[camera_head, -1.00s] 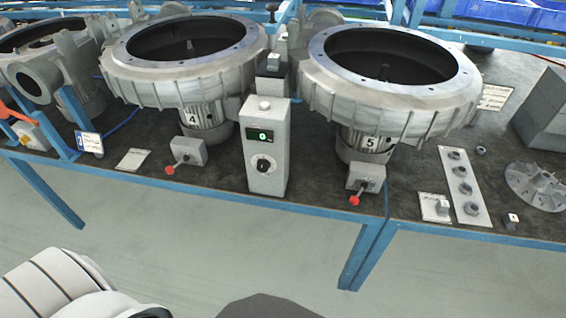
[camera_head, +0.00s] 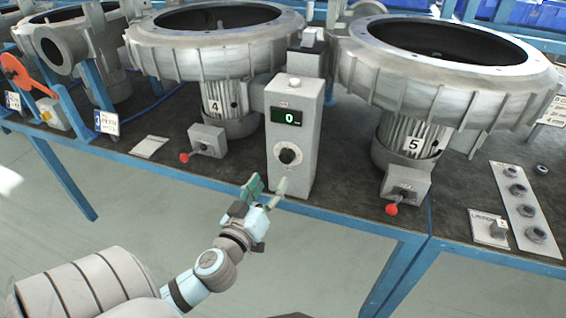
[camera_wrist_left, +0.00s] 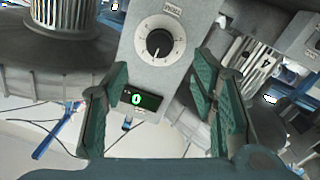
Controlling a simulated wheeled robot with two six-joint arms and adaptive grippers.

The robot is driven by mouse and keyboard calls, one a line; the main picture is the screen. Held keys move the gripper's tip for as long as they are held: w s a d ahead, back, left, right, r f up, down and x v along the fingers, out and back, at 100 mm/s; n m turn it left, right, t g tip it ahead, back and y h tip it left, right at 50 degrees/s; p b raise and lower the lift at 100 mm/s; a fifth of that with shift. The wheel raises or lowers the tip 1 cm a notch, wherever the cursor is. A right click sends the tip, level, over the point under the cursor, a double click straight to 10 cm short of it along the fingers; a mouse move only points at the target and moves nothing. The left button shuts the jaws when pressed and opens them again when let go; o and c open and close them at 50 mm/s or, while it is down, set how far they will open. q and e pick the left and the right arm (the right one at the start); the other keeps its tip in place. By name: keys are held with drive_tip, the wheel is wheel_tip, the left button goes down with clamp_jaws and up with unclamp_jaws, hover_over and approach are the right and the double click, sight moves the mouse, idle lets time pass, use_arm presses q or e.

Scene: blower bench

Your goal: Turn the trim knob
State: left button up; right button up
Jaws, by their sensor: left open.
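The trim knob (camera_head: 288,156) is a black dial on a pale scale, low on the front of a grey control box (camera_head: 299,109). Above it a green display (camera_head: 286,117) reads 0. My left gripper (camera_head: 265,193) is open and empty, in front of the box and below the knob in the head view. In the left wrist view the knob (camera_wrist_left: 159,42) appears beyond and between the green fingers (camera_wrist_left: 163,90), with the display (camera_wrist_left: 137,100) below it. The fingers are apart from the knob. My right gripper is not in view.
Blower housings stand on both sides of the box. Small switch boxes with red-tipped levers sit at the left (camera_head: 206,141) and right (camera_head: 405,186). The blue bench edge (camera_head: 335,217) runs below. A plate with several round fittings (camera_head: 522,208) lies at the right.

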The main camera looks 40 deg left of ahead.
sight(285, 160)
use_arm(q)
drive_tip(key=p+x, duration=0.1)
drive_tip(key=x, duration=0.8)
drive_tip(key=shift+w, duration=0.2)
drive_tip(key=c, duration=1.1)
